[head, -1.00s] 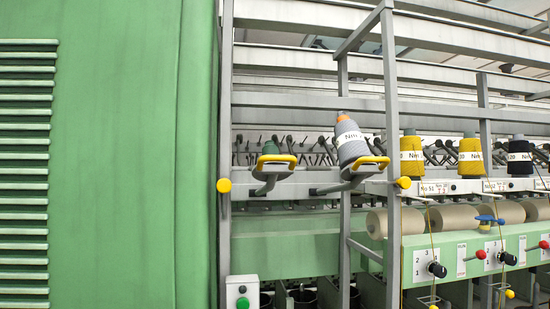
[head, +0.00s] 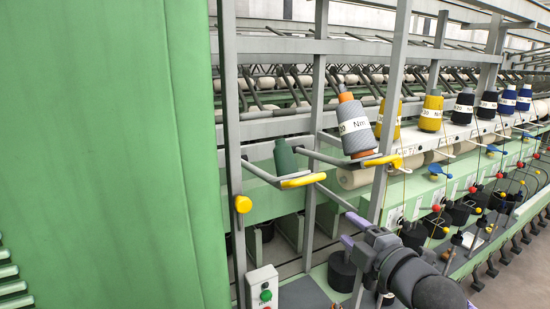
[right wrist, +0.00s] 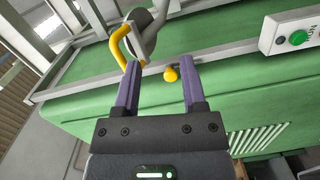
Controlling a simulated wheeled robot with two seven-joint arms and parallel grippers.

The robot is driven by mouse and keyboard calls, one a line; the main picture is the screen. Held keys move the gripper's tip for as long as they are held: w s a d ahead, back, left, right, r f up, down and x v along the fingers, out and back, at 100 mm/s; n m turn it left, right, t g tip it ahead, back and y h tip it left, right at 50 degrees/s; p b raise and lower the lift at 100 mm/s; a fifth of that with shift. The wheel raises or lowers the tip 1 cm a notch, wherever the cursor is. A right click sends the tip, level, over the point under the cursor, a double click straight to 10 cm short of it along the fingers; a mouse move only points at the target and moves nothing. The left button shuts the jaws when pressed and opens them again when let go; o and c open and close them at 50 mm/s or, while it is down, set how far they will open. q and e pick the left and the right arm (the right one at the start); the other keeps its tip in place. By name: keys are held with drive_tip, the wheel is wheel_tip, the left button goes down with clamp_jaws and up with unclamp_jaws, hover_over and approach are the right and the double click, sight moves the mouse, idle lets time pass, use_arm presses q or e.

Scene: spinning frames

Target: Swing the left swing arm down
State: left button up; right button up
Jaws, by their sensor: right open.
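The left swing arm (head: 262,173) is a grey bar with a yellow handle (head: 303,181) and a dark green cone holder (head: 285,155) standing on it, with no yarn. It sticks out from the frame, raised. In the right wrist view a yellow handle (right wrist: 121,46) with a grey round part shows beyond the left finger; I cannot tell which arm it belongs to. My right gripper (head: 352,231) has purple fingers and is open and empty, below and right of the left swing arm, apart from it. It also shows in the right wrist view (right wrist: 160,75). My left gripper is not in view.
The right swing arm's handle (head: 382,160) sits under a grey yarn cone (head: 355,127). A green cabinet (head: 110,150) fills the left. A yellow knob (head: 242,204) is on the left post. A button box (head: 263,287) stands below. Upright posts stand close to my right gripper.

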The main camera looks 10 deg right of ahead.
sight(313, 181)
drive_tip(key=a+r+n+y, duration=0.1)
drive_tip(key=a+r+n, duration=0.15)
drive_tip(key=r, duration=0.45)
drive_tip(key=shift+t, duration=0.3)
drive_tip(key=p+x, duration=0.3)
drive_tip(key=x, duration=0.4)
drive_tip(key=shift+w+a+f, duration=0.15)
drive_tip(key=shift+w+a, duration=0.1)
drive_tip(key=shift+a, duration=0.15)
drive_tip(key=shift+w+a+p, duration=0.15)
drive_tip(key=shift+w+p, duration=0.15)
drive_tip(key=shift+p, duration=0.05)
drive_tip(key=shift+w+f, duration=0.1)
drive_tip(key=shift+w, duration=0.1)
use_arm(q)
drive_tip(key=r, duration=0.5)
drive_tip(key=shift+w+a+r, duration=0.15)
drive_tip(key=shift+w+a, duration=0.05)
drive_tip(key=shift+w, duration=0.1)
drive_tip(key=shift+a, duration=0.1)
use_arm(e)
clamp_jaws()
